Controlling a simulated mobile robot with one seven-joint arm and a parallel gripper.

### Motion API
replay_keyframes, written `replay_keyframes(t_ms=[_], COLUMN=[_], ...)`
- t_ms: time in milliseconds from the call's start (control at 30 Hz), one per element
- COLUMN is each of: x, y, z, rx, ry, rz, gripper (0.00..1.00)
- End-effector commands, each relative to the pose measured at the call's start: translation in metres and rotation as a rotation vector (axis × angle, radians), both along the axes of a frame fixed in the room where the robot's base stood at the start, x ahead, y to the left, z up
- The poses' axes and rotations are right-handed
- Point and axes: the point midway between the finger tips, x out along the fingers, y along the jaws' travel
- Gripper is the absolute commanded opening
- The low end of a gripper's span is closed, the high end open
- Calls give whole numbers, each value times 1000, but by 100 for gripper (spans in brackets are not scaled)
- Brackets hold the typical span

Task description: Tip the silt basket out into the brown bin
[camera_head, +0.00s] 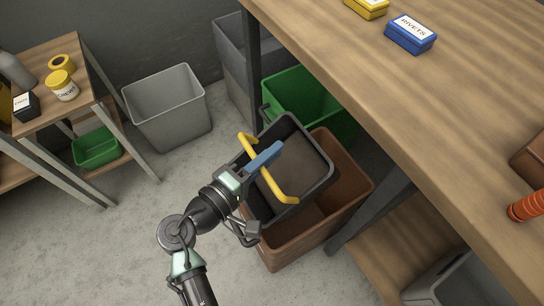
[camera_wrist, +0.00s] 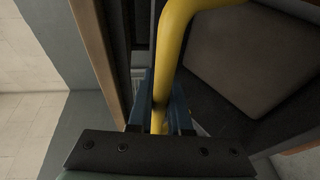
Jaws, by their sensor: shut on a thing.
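The silt basket (camera_head: 321,181) is a dark square tub with a yellow bar handle (camera_head: 279,188). A flat brown-grey fill, which looks like silt, shows inside it. My gripper (camera_head: 264,157) has its blue fingers shut on the yellow handle; the wrist view shows the handle (camera_wrist: 176,45) between the fingers. The basket is over the brown bin (camera_head: 345,158) and hides much of its opening. I cannot tell how far the basket is tilted or whether it touches the bin's rim.
A green bin (camera_head: 300,92) stands just behind the brown bin, and a grey bin (camera_head: 168,105) stands to the left. The wooden workbench (camera_head: 400,90) overhangs on the right, its leg close to the brown bin. The floor at left front is clear.

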Motion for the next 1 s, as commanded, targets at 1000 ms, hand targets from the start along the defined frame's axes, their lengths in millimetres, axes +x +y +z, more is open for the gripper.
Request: replay_keyframes(t_ms=[1000], x=[-5], y=[6], z=[-49], rx=[-288], ry=[-211], rz=[-2], gripper=[0])
